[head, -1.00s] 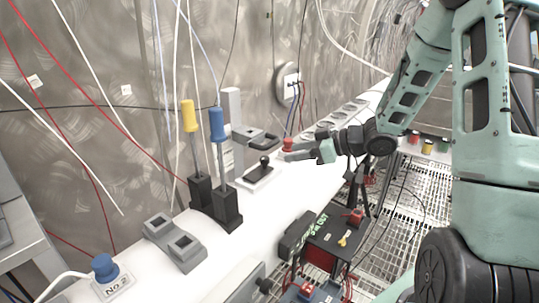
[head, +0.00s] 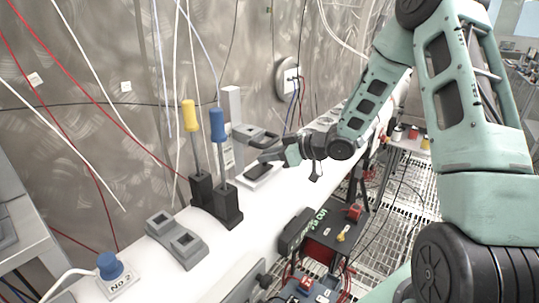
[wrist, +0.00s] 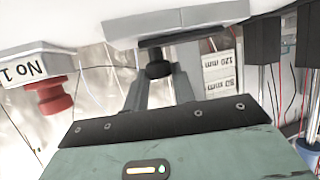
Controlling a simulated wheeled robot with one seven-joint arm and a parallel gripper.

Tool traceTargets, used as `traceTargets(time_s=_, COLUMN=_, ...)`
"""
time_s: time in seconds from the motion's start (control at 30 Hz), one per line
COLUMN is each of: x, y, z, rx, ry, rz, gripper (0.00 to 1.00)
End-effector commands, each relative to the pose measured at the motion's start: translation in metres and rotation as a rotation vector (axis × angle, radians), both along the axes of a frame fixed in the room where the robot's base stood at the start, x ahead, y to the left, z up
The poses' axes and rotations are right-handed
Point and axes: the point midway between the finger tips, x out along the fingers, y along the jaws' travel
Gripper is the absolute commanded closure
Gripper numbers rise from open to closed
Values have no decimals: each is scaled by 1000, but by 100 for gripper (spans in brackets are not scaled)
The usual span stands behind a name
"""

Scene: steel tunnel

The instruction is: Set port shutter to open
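A low pale base with a dark top (head: 258,173) stands on the white bench. It may be the port shutter, but I can read no label on it. The wrist view, which looks upside down, shows its pale base (wrist: 178,20) and black knob (wrist: 158,69). My gripper (head: 268,157) is over this base, with its tip at the knob's place, and hides the knob in the head view. Whether it touches the knob, and whether its fingers are apart, I cannot tell.
A grey post with a bracket (head: 258,134) stands close behind; its scale (wrist: 219,72) shows in the wrist view. A red button (wrist: 50,97) marked No 1 is near.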

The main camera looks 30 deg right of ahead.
Motion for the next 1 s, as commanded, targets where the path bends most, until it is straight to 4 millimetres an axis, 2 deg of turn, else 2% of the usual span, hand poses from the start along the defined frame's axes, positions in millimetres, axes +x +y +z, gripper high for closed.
traceTargets(time_s=0.03, x=0, y=0, z=0, rx=0, ry=0, rz=0, gripper=94)
traceTargets(time_s=0.07, x=0, y=0, z=0, rx=0, ry=0, rz=1, gripper=100)
traceTargets(time_s=0.2, x=1, y=-3, z=1, rx=0, ry=0, rz=0, gripper=100)
traceTargets(time_s=0.4, x=14, y=-33, z=4, rx=0, ry=-2, rz=-3, gripper=100)
traceTargets(time_s=0.5, x=17, y=-41, z=2, rx=1, ry=0, rz=-1, gripper=100)
traceTargets(time_s=0.77, x=18, y=-43, z=1, rx=-1, ry=-3, rz=-4, gripper=100)
traceTargets(time_s=0.8, x=18, y=-44, z=1, rx=-1, ry=-4, rz=-5, gripper=68)
traceTargets(time_s=0.87, x=18, y=-44, z=1, rx=-1, ry=-4, rz=-5, gripper=52)
traceTargets(time_s=1.0, x=17, y=-43, z=1, rx=-1, ry=-2, rz=-2, gripper=52)
